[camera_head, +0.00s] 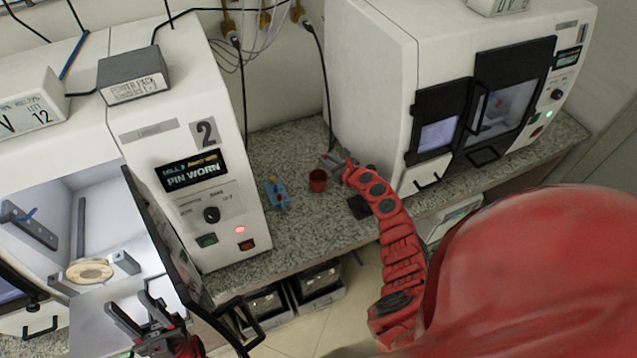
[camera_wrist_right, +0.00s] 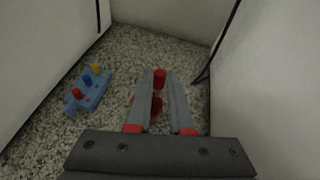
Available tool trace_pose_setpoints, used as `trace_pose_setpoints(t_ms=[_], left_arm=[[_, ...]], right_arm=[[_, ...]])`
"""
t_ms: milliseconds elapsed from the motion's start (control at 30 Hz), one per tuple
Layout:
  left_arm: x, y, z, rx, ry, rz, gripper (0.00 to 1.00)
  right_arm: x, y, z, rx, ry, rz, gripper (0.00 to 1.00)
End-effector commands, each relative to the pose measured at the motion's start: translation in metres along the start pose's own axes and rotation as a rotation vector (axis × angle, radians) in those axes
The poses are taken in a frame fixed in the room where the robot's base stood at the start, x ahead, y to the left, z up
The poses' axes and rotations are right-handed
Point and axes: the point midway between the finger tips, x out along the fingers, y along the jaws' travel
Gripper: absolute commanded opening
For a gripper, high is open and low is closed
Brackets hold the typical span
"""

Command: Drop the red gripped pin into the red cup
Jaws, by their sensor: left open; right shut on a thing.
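The red cup (camera_head: 318,180) stands on the speckled counter between the two machines. In the right wrist view the red cup (camera_wrist_right: 156,109) shows partly below and between my fingers, which hide much of it. My right gripper (camera_head: 332,162) is at the cup's far right side in the head view. In the wrist view my right gripper (camera_wrist_right: 160,77) is shut on the red pin (camera_wrist_right: 160,76) at its fingertips. The exact height of the pin over the cup cannot be told. My left gripper (camera_head: 128,304) is open and empty in front of the left machine's open chamber.
A blue rack (camera_head: 276,194) with pins stands left of the cup; in the wrist view the rack (camera_wrist_right: 86,91) shows yellow, blue and red pins. The left machine (camera_head: 185,130) reads "PIN WORN". The right machine (camera_head: 375,80) walls the other side. A black cable hangs behind.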

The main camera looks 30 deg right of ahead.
Motion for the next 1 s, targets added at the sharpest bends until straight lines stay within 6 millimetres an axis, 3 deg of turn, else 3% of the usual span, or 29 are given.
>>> trace_pose_setpoints(t_ms=[33, 200, 567, 600, 767, 1000], left_arm=[[-0.011, 0.001, 0.002, 0.000, 0.000, 0.000, 0.45], [-0.026, 0.001, 0.004, 0.000, 0.000, 0.000, 0.45], [-0.028, 0.001, 0.005, 0.000, 0.000, 0.000, 0.45], [-0.028, 0.001, 0.005, 0.000, 0.000, 0.000, 0.45], [-0.028, 0.001, 0.005, 0.000, 0.000, 0.000, 0.45], [-0.028, 0.001, 0.005, 0.000, 0.000, 0.000, 0.45]], right_arm=[[0.005, 0.001, -0.011, 0.001, -0.001, 0.000, 0.00], [0.012, 0.002, -0.029, 0.001, -0.001, -0.001, 0.00], [0.014, 0.003, -0.032, -0.002, -0.001, 0.001, 0.00], [0.014, 0.003, -0.032, -0.002, -0.001, 0.001, 0.25], [0.013, 0.003, -0.032, -0.002, -0.001, 0.002, 0.53], [0.013, 0.003, -0.032, -0.001, -0.001, 0.002, 0.54]])
